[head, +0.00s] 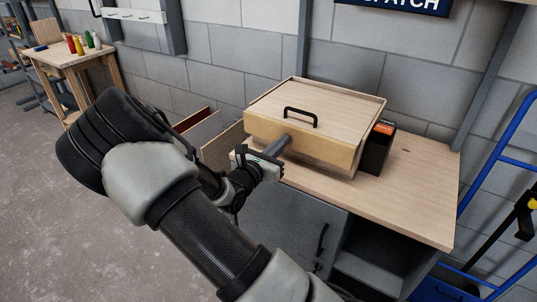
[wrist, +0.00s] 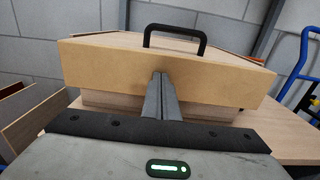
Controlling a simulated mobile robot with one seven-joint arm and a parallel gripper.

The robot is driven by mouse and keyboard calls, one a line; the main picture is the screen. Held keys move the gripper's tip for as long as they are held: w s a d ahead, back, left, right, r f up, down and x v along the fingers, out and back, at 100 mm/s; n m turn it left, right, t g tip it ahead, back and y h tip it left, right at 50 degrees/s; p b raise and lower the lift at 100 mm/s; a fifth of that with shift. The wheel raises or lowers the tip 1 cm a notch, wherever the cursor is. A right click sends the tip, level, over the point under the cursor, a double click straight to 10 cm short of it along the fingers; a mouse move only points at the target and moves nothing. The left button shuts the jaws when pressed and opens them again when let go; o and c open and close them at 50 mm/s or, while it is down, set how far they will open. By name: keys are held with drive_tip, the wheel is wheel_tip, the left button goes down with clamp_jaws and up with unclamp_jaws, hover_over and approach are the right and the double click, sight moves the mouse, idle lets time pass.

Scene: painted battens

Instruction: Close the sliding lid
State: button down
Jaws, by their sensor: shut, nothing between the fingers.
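The wooden box (head: 330,170) stands on the workbench top. Its pale wooden lid (head: 335,101) bears a black bar handle (head: 301,116), and the lid's front board (head: 325,154) overhangs the box body on the near side. In the wrist view, the front board (wrist: 220,80) spans the picture, with the handle (wrist: 175,36) above it and the recessed box body below. My gripper (head: 286,139) is shut and empty. Its fingertips (wrist: 160,76) are at the middle of the front board, below the handle; I cannot tell whether they touch it.
A black box with an orange label (head: 379,147) stands close to the right of the wooden box. The bench top (head: 420,185) is clear at the right. An open drawer (head: 222,146) is at the left, and a blue trolley frame (head: 500,150) at the far right.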

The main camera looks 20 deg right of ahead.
drive_tip(key=x, duration=0.3)
drive_tip(key=shift+d+r, duration=0.15)
drive_tip(key=shift+w+r, duration=0.1)
drive_tip(key=shift+r, duration=0.05)
